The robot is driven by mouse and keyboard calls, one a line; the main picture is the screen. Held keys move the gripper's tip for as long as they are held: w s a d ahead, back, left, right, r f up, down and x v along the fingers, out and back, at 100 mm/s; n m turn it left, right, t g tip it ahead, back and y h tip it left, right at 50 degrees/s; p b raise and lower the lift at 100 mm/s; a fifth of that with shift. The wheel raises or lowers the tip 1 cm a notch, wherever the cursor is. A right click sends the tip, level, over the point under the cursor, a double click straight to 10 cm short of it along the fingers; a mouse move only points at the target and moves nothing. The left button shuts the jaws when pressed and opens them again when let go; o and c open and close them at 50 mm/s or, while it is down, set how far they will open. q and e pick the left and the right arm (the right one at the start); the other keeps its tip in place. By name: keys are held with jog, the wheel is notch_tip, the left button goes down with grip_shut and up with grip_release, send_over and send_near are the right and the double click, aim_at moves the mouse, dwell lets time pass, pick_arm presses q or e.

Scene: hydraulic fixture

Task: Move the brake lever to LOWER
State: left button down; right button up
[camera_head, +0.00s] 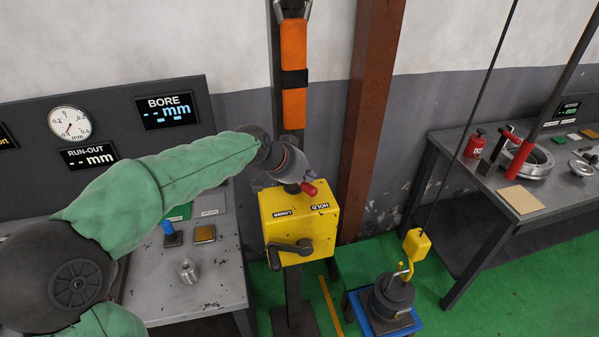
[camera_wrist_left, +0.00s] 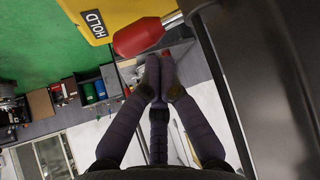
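The yellow brake box (camera_head: 318,232) stands on a dark post, with a LOWER label (camera_head: 283,212) on the left of its top and a HOLD label (camera_head: 320,206) on the right. The brake lever's red knob (camera_head: 310,188) is at the HOLD side. My left gripper (camera_head: 305,177) is just behind the knob. In the left wrist view, the red knob (camera_wrist_left: 138,37) lies beside the HOLD label (camera_wrist_left: 94,23). There, my left gripper's purple fingers (camera_wrist_left: 160,82) are drawn together close below the knob, with nothing seen between them. Whether they touch it is unclear. My right gripper is not seen.
A black crank (camera_head: 288,252) is on the box's front. A yellow hook block (camera_head: 416,244) hangs over a dark cylinder (camera_head: 391,296) on a blue stand. A gauge bench (camera_head: 205,285) is at left, another bench (camera_head: 480,205) at right. A brown column (camera_head: 368,110) stands behind.

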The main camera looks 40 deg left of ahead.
pick_arm(q)
jog(key=shift+x, duration=1.3)
jog(key=shift+s+f+m+b, duration=0.1)
jog(key=shift+m+b, duration=0.3)
jog(key=shift+b, duration=0.5)
